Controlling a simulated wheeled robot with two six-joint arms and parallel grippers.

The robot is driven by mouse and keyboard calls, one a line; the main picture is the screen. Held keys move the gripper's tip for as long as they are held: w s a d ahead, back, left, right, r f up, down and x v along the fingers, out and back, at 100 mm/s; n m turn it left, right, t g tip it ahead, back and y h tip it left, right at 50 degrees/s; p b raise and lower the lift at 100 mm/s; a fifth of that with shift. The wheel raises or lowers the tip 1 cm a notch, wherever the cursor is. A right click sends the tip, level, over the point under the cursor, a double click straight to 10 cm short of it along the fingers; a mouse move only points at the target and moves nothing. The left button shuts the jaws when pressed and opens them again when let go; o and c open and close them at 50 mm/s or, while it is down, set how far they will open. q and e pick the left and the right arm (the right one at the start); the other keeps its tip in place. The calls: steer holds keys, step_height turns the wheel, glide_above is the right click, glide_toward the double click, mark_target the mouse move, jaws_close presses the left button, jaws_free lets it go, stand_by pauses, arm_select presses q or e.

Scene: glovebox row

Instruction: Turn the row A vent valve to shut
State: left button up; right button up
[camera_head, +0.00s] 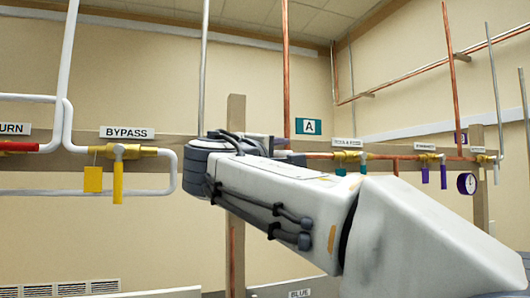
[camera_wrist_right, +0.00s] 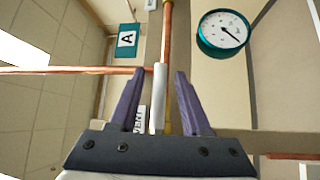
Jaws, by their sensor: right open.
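The row A sign is a teal plate with a white A (camera_head: 308,126), which also shows in the right wrist view (camera_wrist_right: 127,40). In that view a vent label (camera_wrist_right: 139,119), partly covered, sits beside a pale grey bar (camera_wrist_right: 158,98) that looks like the vent valve's handle. The handle runs in line with the copper pipe above it, with brass (camera_wrist_right: 168,122) beside it. My right gripper (camera_wrist_right: 160,74) is open, its purple fingers on either side of the handle with gaps. In the head view my right arm hides the valve. My left gripper is not in view.
A teal-rimmed gauge (camera_wrist_right: 222,33) is close to the right finger. A copper pipe (camera_wrist_right: 70,70) runs left from the handle area. The bypass valve, with a yellow handle (camera_head: 118,182), is left of my arm. Other valves and a purple gauge (camera_head: 467,183) are at right.

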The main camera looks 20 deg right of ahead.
jaws_close()
stand_by(1.3)
